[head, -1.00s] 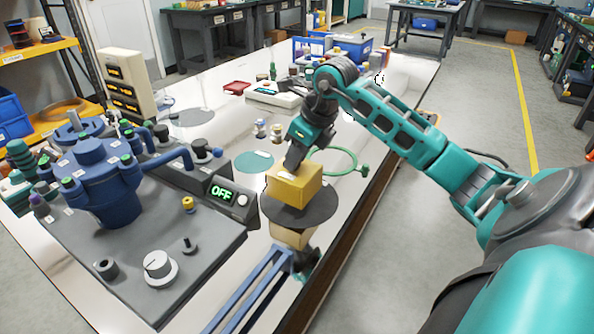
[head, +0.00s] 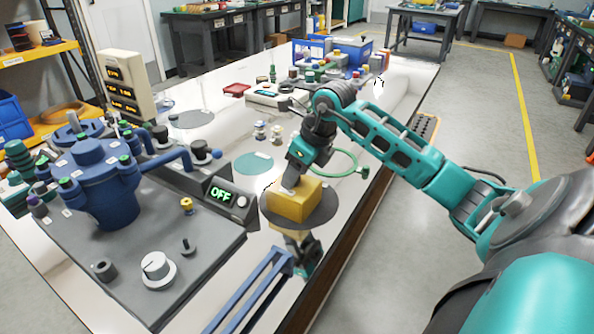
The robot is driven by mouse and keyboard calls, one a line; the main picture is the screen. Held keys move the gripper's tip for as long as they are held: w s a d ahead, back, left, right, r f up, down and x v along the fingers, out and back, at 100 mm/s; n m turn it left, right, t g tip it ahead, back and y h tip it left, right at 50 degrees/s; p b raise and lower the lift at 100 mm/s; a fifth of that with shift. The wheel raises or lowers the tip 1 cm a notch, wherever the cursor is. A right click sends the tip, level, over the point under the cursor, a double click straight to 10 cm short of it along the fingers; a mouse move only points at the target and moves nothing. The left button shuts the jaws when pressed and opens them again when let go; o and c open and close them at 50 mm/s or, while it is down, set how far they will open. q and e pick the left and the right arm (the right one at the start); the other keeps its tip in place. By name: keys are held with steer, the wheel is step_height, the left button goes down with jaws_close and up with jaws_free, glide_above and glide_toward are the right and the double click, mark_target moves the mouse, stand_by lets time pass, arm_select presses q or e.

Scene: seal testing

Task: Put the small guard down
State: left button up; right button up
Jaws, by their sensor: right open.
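The small guard, a yellow box-like piece (head: 295,201), sits on the dark round mat (head: 326,208) near the front of the white table. It looks upright and level, and it seems to rest on the mat. My right gripper (head: 289,184) points down at the top of the guard, with its fingertips at the guard's upper face. Its jaws are open, though the fingers are small and partly hidden here. I cannot tell whether they still touch the guard. My left gripper is not in view.
A grey test bench with a blue vessel (head: 100,185) and an OFF display (head: 222,194) stands left of the mat. A blue rail frame (head: 250,290) is in front.

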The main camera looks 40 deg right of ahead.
steer(key=shift+r, duration=0.1)
steer(key=shift+r, duration=0.35)
steer(key=p+v, duration=0.1)
steer(key=v, duration=1)
steer(key=shift+s+r, duration=0.2)
steer(key=shift+s, duration=0.05)
steer(key=shift+d, duration=0.1)
